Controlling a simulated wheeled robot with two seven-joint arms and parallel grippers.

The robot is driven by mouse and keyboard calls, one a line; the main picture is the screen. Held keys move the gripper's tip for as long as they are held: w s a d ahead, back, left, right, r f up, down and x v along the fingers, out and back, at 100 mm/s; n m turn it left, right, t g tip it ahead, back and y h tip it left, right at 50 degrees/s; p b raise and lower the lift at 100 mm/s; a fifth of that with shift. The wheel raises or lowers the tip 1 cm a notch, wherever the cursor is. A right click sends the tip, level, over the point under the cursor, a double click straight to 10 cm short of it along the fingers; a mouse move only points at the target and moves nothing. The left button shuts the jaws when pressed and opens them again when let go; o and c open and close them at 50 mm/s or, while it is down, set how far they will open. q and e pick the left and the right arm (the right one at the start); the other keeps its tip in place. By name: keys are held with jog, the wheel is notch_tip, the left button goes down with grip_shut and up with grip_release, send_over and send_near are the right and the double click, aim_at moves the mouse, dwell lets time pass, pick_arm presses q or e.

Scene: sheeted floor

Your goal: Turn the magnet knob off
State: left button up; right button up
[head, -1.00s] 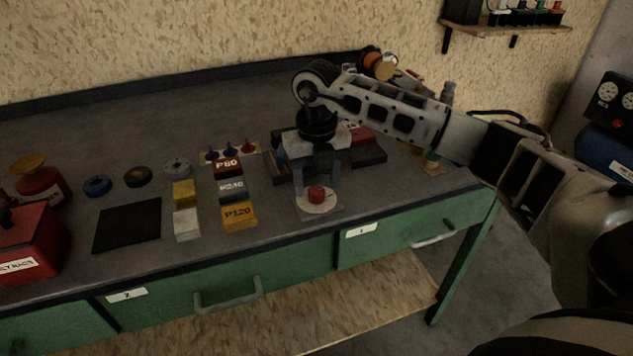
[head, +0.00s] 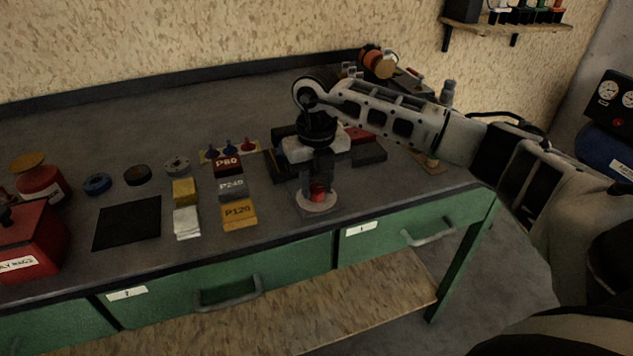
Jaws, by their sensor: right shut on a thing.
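The red knob (head: 318,190) stands on a round pale dial plate (head: 317,204) near the front edge of the bench. My right gripper (head: 318,186) comes down over it from above, fingers pointing downward, and is shut on the knob. The fingers partly cover the knob, so its marked position cannot be read. My left gripper is not in view.
Sanding blocks (head: 238,213) marked P80, P240 and P120 lie left of the knob. A black mat (head: 127,222) and a red box (head: 25,245) are farther left. A dark block with red (head: 366,149) sits behind the gripper. Drawer handles (head: 229,293) stick out below.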

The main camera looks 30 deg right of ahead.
jog(key=n, duration=0.2)
jog(key=shift+n+b, duration=0.4)
jog(key=n, duration=0.2)
jog(key=shift+n+b, duration=0.3)
jog(key=shift+b, duration=0.1)
jog(key=n+b, duration=0.1)
jog(key=n, duration=0.2)
jog(key=shift+n, duration=0.3)
jog(key=n, duration=0.2)
jog(key=shift+n+b, duration=0.35)
jog(key=shift+n, duration=0.05)
jog(key=n, duration=0.3)
jog(key=shift+b, duration=0.35)
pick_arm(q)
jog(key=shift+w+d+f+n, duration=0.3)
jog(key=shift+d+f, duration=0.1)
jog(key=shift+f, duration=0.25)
pick_arm(e)
jog(key=shift+n, duration=1.3)
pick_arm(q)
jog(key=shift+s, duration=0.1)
pick_arm(e)
jog(key=shift+r, duration=0.1)
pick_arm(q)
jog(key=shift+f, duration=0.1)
pick_arm(e)
jog(key=o, duration=1)
